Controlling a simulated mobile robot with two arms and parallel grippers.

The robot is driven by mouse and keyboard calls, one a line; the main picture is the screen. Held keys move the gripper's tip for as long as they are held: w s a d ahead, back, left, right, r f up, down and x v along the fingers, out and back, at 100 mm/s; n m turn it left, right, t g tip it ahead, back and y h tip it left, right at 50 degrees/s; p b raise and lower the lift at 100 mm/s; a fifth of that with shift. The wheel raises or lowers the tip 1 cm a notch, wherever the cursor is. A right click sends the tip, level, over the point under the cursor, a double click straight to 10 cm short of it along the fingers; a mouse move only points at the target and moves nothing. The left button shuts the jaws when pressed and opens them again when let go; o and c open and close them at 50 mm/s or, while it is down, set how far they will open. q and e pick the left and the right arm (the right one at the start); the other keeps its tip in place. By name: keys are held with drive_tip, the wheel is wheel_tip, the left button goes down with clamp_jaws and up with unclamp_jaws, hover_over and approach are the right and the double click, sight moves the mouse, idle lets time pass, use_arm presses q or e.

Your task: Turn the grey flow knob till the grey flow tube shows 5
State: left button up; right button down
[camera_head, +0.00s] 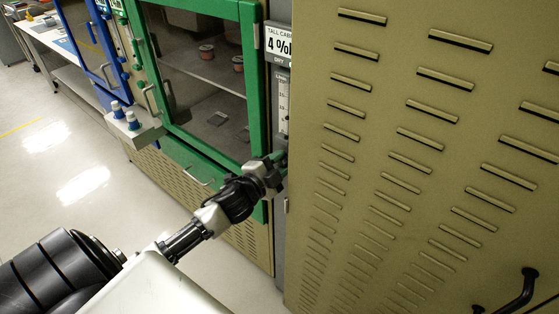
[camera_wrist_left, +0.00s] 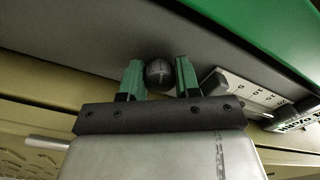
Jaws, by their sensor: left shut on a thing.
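The dark, round flow knob (camera_wrist_left: 160,72) sits on the grey panel in the left wrist view, between the two green-padded fingers of my left gripper (camera_wrist_left: 160,78). The gripper is shut on it. In the head view my left gripper (camera_head: 279,160) reaches the narrow grey panel right of the green-framed cabinet, and the knob is hidden behind it. The flow tube (camera_head: 283,103), a pale upright strip with a scale, is just above the gripper. It also shows in the left wrist view (camera_wrist_left: 243,88), right of the knob. Its reading is too small to tell. My right gripper is out of view.
A green-framed glass cabinet (camera_head: 252,80) with small items on its shelves stands left of the panel. A tan louvred cabinet (camera_head: 400,130) stands close on the right. The floor (camera_head: 70,150) at left is clear.

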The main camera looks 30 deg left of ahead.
use_arm(q)
drive_tip(key=m, duration=0.3)
drive_tip(key=shift+m, duration=0.3)
drive_tip(key=shift+m+p, duration=0.35)
drive_tip(key=shift+m, duration=1.55)
drive_tip(key=o, duration=0.9)
drive_tip(key=shift+o, duration=0.2)
drive_tip(key=s+b, duration=0.2)
drive_tip(key=s, duration=0.8)
drive_tip(key=shift+s+a, duration=0.4)
